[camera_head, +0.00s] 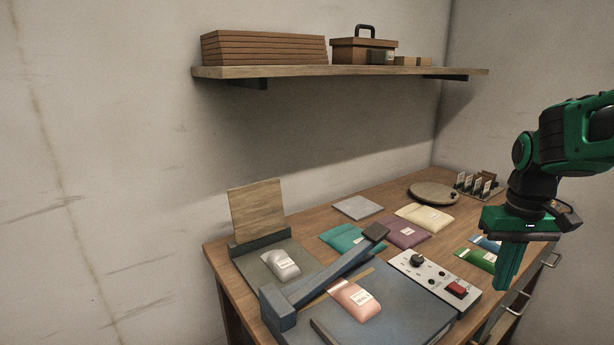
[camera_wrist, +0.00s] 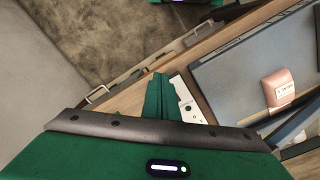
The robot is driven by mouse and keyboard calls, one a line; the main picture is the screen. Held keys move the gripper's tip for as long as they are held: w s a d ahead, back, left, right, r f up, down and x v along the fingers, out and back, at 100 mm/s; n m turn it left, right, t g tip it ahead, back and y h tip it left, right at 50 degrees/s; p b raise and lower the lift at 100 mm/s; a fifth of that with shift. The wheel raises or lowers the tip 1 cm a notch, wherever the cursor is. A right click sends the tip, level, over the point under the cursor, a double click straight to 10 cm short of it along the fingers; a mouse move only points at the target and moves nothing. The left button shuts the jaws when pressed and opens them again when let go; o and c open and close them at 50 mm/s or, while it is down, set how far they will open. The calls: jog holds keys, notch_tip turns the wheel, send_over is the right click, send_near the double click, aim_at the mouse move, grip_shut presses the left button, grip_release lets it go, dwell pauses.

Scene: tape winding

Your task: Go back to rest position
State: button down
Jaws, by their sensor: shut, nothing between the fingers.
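My gripper (camera_head: 508,268) is green and hangs pointing down at the right of the head view, over the front right part of the wooden table (camera_head: 330,204). Its fingers are together and hold nothing. In the wrist view the shut fingers (camera_wrist: 158,84) point toward the table's front edge, beside the white control panel (camera_wrist: 186,100). The gripper appears apart from everything on the table.
A blue-grey press with a raised arm (camera_head: 330,275) holds a pink packet (camera_head: 354,299). The control panel (camera_head: 435,279) has a red switch. Several coloured packets, including a purple one (camera_head: 404,232), lie behind. A shelf (camera_head: 340,72) hangs above. Drawer handles (camera_head: 551,260) jut out in front.

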jog(key=s+f+m, duration=0.2)
jog(key=s, duration=0.7)
jog(key=s+d+f+m, duration=0.1)
jog(key=s+m, duration=0.2)
jog(key=s, duration=0.6)
jog(key=shift+f, duration=0.35)
jog(key=shift+s, duration=0.1)
jog(key=w+a+r+m, duration=0.1)
jog(key=w+r, duration=0.2)
jog(key=w, duration=0.6)
jog(key=w+a+r+m, duration=0.2)
jog(key=w+r, duration=0.2)
jog(key=w, duration=0.5)
jog(key=w+a+r+m, duration=0.1)
jog(key=w+r, duration=0.2)
jog(key=w, duration=0.6)
jog(key=shift+w+a+r+m, duration=0.2)
jog(key=shift+w+a+m, duration=0.05)
jog(key=shift+m, duration=0.15)
